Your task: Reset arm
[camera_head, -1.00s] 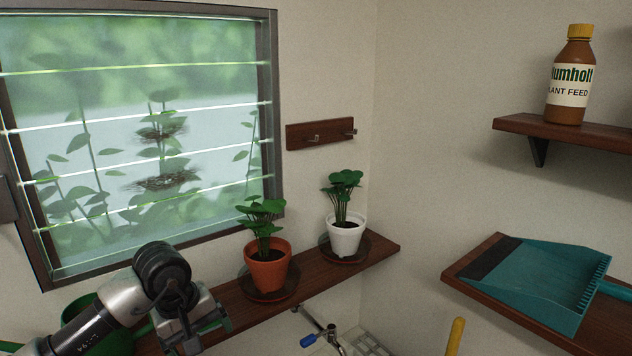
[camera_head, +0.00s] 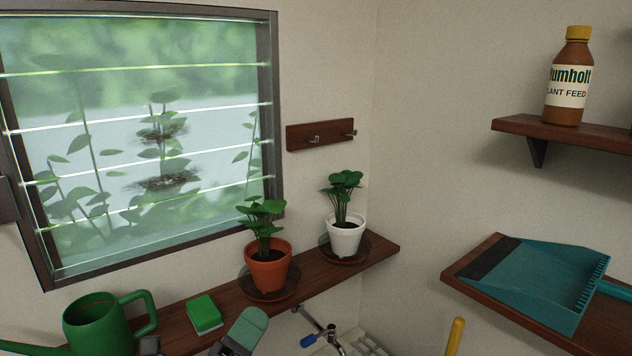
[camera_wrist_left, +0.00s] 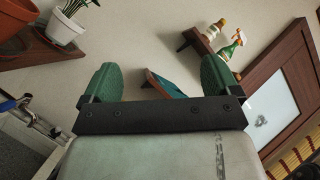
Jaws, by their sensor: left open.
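My left gripper (camera_wrist_left: 160,80) is open and empty in the left wrist view, its two green-padded fingers wide apart with nothing between them. In the head view only part of it shows, a green-tipped finger (camera_head: 244,330) at the bottom edge, in front of the wooden shelf (camera_head: 325,275). My right gripper is in neither view.
A terracotta pot (camera_head: 267,271) and a white pot (camera_head: 344,239) with plants stand on the shelf. A tap (camera_head: 332,335) is below. A teal dustpan (camera_head: 545,280) and a plant feed bottle (camera_head: 568,80) sit on shelves at right.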

